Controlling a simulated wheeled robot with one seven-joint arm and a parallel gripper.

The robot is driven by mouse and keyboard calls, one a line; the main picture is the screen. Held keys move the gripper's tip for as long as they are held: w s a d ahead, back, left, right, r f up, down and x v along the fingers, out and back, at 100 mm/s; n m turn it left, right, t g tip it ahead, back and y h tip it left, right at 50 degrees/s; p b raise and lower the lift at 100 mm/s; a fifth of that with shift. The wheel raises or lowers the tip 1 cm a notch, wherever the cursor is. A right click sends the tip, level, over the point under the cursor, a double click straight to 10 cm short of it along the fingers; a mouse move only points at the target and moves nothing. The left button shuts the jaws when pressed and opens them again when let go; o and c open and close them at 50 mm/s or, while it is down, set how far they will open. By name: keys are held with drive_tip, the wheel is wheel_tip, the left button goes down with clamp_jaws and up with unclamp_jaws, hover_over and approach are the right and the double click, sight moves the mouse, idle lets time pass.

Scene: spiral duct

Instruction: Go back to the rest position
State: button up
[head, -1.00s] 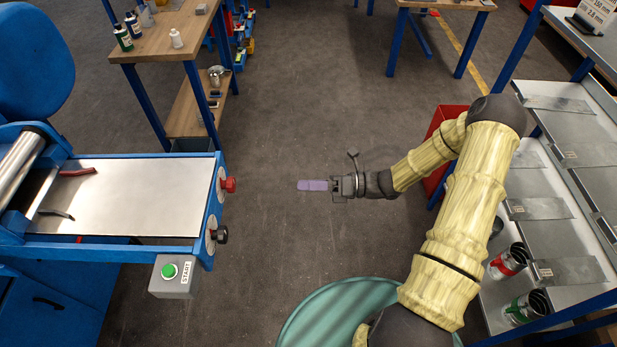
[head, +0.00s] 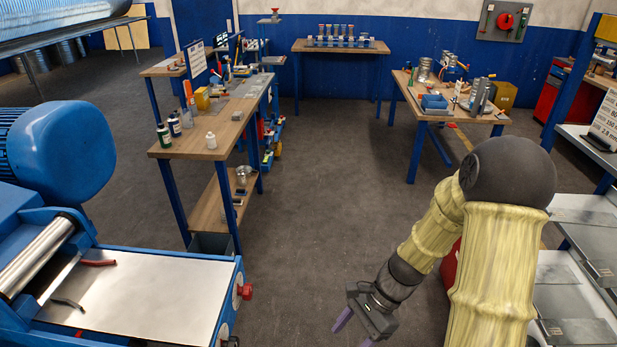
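My gripper (head: 353,335) is at the lower middle of the head view, at the end of my yellow-sleeved arm. It hangs downward over the bare floor. Its two purple fingers stand apart with nothing seen between them, so it is open. The tip of the right finger is at the bottom edge of the picture. The arm is folded on the right side, its elbow high and the forearm sloping down to the left.
A blue machine with a metal bed (head: 150,300) stands at left, a wooden workbench (head: 215,130) beyond it. Shelves with metal sheets (head: 575,285) are close on the right. Another bench (head: 440,100) stands farther back. The floor (head: 320,190) between is clear.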

drive_tip(key=d+r+n+t+h, duration=0.6)
drive_tip(key=r+n, duration=0.4)
drive_tip(key=n, duration=0.3)
drive_tip(key=shift+s+d, duration=0.15)
drive_tip(key=shift+s, duration=0.2)
